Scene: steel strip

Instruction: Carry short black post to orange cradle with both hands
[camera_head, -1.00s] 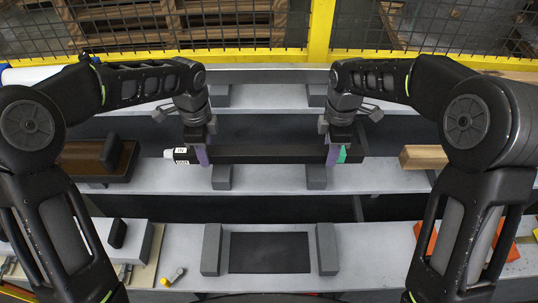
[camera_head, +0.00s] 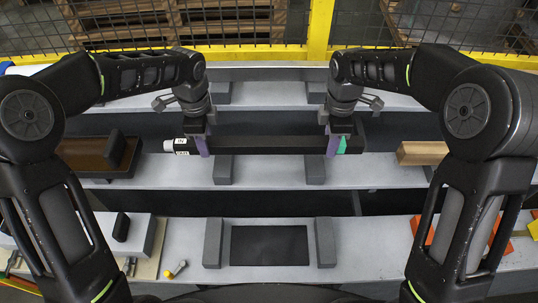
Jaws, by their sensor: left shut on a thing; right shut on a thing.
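The short black post (camera_head: 265,144) lies level, left to right, over the middle shelf. Its left end carries a white tip and white labels, and green shows at its right end. My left gripper (camera_head: 203,146) is shut on the post near the labelled end. My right gripper (camera_head: 333,145) is shut on it near the green end. Whether the post clears the grey blocks below is hard to tell. Orange parts (camera_head: 421,230), seemingly the orange cradle, are on the near shelf at right, partly hidden behind my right arm.
Two grey blocks (camera_head: 223,171) (camera_head: 315,172) stand on the middle shelf (camera_head: 270,175). A brown tray (camera_head: 78,158) is at left, a wooden block (camera_head: 422,153) at right. On the near shelf, two more grey blocks (camera_head: 213,243) (camera_head: 325,242) flank a dark plate (camera_head: 269,246).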

